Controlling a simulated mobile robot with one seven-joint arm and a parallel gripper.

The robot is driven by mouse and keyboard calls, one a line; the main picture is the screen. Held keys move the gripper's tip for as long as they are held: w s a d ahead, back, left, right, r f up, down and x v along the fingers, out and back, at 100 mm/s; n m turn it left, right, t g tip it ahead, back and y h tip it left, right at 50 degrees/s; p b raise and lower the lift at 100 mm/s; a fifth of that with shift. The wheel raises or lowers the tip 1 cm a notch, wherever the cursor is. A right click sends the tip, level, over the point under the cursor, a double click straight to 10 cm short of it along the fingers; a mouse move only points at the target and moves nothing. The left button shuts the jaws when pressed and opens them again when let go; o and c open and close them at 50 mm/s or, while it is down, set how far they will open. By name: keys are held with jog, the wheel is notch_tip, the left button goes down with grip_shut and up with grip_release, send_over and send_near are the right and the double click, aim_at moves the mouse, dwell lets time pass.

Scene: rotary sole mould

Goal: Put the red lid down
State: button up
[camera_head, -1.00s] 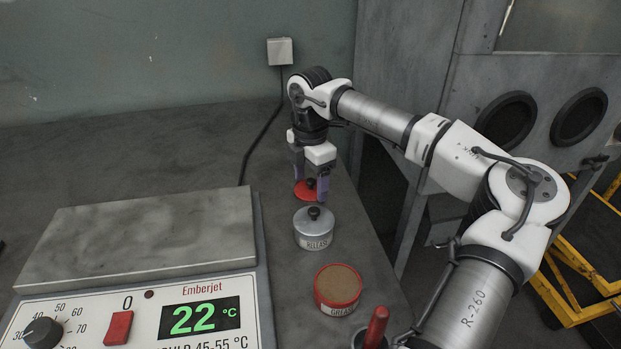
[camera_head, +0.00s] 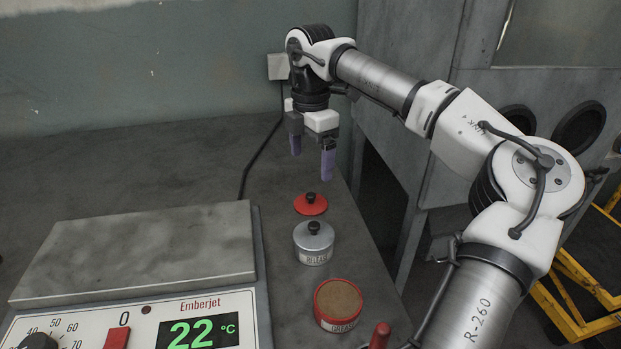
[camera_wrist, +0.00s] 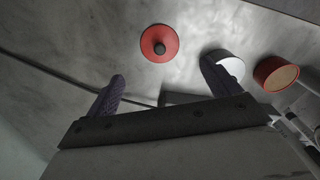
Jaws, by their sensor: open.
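The red lid (camera_head: 311,205) lies flat on the grey bench top, its dark knob upward, just behind the silver release tin. It also shows in the wrist view (camera_wrist: 159,41), clear of the fingers. My gripper (camera_head: 312,166) is open and empty, raised above and behind the lid, with its two purple fingers apart.
The silver tin (camera_head: 314,242) with a dark knob stands between the red lid and the grease tin. The Emberjet heater plate (camera_head: 135,250) fills the left. A red handle (camera_head: 380,335) stands at the front. Bench behind the lid is clear except for a black cable (camera_head: 262,155).

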jog(key=shift+r, duration=1.35)
